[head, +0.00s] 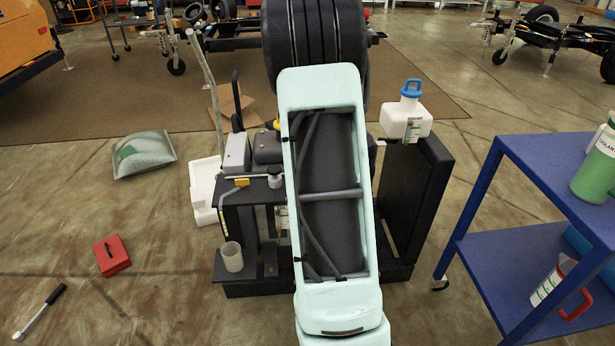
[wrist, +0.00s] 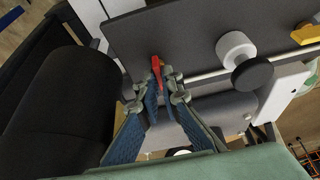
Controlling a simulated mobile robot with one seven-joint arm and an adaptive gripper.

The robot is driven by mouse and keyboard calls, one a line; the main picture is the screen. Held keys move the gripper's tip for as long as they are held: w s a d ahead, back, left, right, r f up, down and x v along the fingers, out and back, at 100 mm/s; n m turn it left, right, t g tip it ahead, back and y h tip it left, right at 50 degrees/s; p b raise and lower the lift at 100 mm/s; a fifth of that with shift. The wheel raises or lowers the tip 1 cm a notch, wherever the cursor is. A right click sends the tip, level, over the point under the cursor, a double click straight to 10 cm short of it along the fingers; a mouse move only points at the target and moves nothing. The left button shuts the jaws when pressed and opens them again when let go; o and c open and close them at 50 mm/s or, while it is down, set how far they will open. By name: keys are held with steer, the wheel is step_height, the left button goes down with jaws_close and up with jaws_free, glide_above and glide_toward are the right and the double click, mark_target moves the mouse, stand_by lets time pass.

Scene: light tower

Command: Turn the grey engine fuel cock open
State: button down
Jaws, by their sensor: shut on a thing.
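In the wrist view my gripper (wrist: 158,78) has its two fingertips closed around a small red lever (wrist: 157,64), in front of a dark grey panel (wrist: 185,35). The lever points away from the fingers. Which part the lever belongs to, and whether it is the fuel cock, I cannot tell for sure, as its base is hidden by the fingers. In the head view my pale green arm hides the gripper and the lever. The grey engine box (head: 237,153) stands left of my arm on the black stand (head: 245,196).
A white round knob (wrist: 235,46) with a black knob (wrist: 252,74) is right of the lever, with a yellow part (wrist: 305,33) beyond. A white jug with a blue cap (head: 405,122) stands right of my arm. A blue cart (head: 540,160) is at the right.

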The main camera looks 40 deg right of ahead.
steer(key=shift+n, duration=0.3)
steer(key=c, duration=2.1)
jaws_free()
steer(key=v, duration=1.2)
steer(key=shift+d, duration=0.15)
